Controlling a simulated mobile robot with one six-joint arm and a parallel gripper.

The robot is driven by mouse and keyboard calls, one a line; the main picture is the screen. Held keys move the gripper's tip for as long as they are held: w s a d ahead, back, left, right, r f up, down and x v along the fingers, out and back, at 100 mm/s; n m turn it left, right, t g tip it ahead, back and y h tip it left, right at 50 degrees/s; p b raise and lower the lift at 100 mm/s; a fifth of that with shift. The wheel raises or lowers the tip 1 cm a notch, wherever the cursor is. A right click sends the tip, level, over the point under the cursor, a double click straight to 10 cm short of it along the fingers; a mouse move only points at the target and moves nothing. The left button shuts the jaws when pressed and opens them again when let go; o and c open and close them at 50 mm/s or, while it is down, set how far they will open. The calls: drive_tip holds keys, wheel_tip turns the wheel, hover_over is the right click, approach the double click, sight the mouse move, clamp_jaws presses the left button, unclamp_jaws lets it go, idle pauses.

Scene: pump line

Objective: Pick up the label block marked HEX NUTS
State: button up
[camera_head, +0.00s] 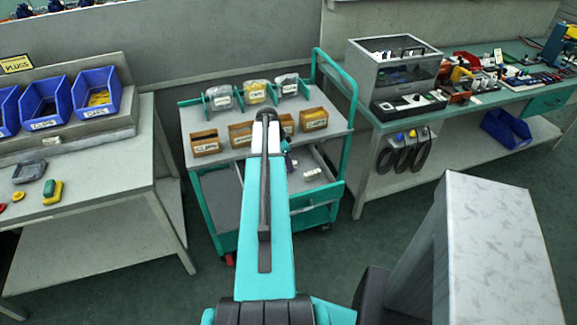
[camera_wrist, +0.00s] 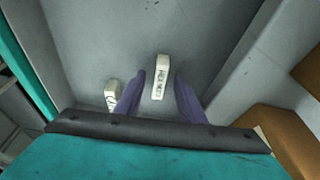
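A white label block (camera_wrist: 160,80) lies on a grey surface in the wrist view; its small dark lettering appears to read HEX NUTS. My gripper (camera_wrist: 159,84) is open, with one dark finger on each side of this block in the picture. A gap shows on both sides, and I cannot tell how far the fingertips are above the surface. A second white label block (camera_wrist: 111,97) lies just left of the left finger, its lettering unclear. In the head view, small white blocks (camera_head: 312,173) sit in the cart's open drawer, and my arm hides most of the gripper.
The teal cart (camera_head: 195,205) carries brown bins (camera_head: 205,143) and clear-walled bins (camera_head: 220,98) on top, above the drawer. A bench with blue bins (camera_head: 95,95) stands left. A workbench (camera_head: 400,180) with a grey case stands right. Brown bins (camera_wrist: 262,140) show close by in the wrist view.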

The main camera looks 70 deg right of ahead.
drive_tip(key=shift+c, duration=0.4)
clamp_jaws()
drive_tip(key=shift+r, duration=0.15)
drive_tip(key=shift+r+b, duration=0.75)
drive_tip(key=shift+r, duration=0.65)
drive_tip(key=w+a+b, duration=0.1)
drive_tip(key=a, duration=0.4)
drive_tip(key=w+a+r+b, duration=0.1)
drive_tip(key=w+a, duration=0.1)
drive_tip(key=a, duration=0.3)
drive_tip(key=w+a+r+b, duration=0.1)
drive_tip(key=w+a, duration=0.1)
drive_tip(key=a, duration=0.3)
drive_tip(key=shift+w+a+b, duration=0.1)
drive_tip(key=shift+w+b, duration=0.05)
drive_tip(key=shift+b, duration=0.25)
